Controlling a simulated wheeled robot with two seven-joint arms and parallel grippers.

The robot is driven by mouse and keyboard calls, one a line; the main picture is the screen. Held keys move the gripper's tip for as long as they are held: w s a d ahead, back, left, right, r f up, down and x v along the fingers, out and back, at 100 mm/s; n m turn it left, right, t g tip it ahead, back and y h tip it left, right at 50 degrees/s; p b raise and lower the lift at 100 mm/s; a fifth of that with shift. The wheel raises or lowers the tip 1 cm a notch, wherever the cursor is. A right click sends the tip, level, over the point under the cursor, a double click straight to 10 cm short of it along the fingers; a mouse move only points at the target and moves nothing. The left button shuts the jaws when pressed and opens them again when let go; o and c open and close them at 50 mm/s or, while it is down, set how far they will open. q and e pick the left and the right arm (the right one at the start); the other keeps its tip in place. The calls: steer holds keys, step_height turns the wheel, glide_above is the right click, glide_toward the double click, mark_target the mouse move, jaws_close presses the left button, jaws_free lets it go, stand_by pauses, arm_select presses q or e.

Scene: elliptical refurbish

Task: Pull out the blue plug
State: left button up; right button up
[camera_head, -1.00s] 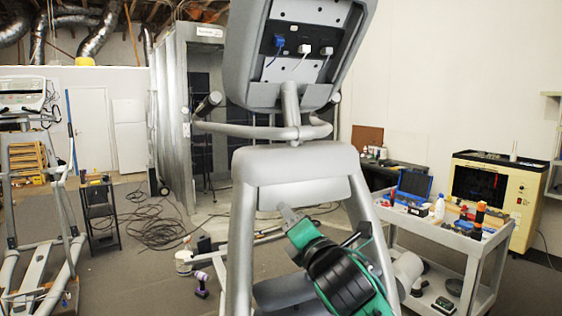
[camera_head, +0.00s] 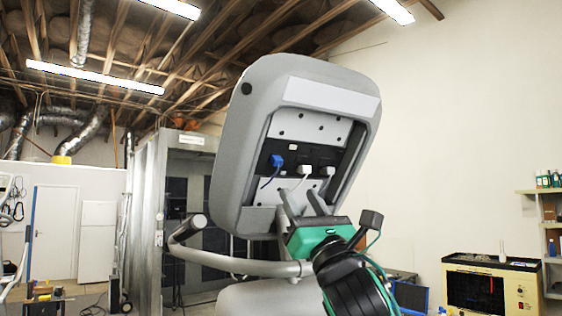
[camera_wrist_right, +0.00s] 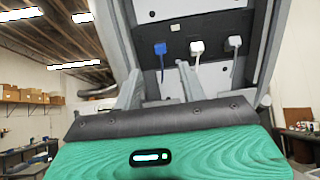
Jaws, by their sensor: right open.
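The blue plug (camera_head: 277,160) sits in the leftmost socket of a dark panel (camera_head: 292,155) in the back of the tilted grey console (camera_head: 236,130), with a blue cable hanging from it. In the right wrist view the blue plug (camera_wrist_right: 160,48) shows beyond and between my fingers. My right gripper (camera_head: 298,196) is open and empty, below the panel and pointing up at it; it also shows in the right wrist view (camera_wrist_right: 160,72). It appears apart from the plug. My left gripper is not in view.
Two white plugs (camera_head: 305,171) (camera_head: 327,172) with cables sit right of the blue one. A curved grey handlebar (camera_head: 215,262) runs below the console. A cream cabinet (camera_head: 500,285) and shelves (camera_head: 552,235) stand at the right.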

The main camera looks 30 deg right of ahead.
mark_target(279, 164)
steer(key=p+x, duration=0.4)
steer(key=x, duration=0.5)
steer(key=shift+w+r, duration=0.15)
steer(key=shift+w, duration=0.2)
steer(key=shift+w+r+p, duration=0.15)
steer(key=shift+w+p, duration=0.2)
steer(key=shift+w, duration=0.1)
steer(key=c, duration=0.9)
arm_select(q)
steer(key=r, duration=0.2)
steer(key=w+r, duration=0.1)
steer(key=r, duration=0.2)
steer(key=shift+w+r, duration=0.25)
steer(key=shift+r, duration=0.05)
arm_select(e)
jaws_close()
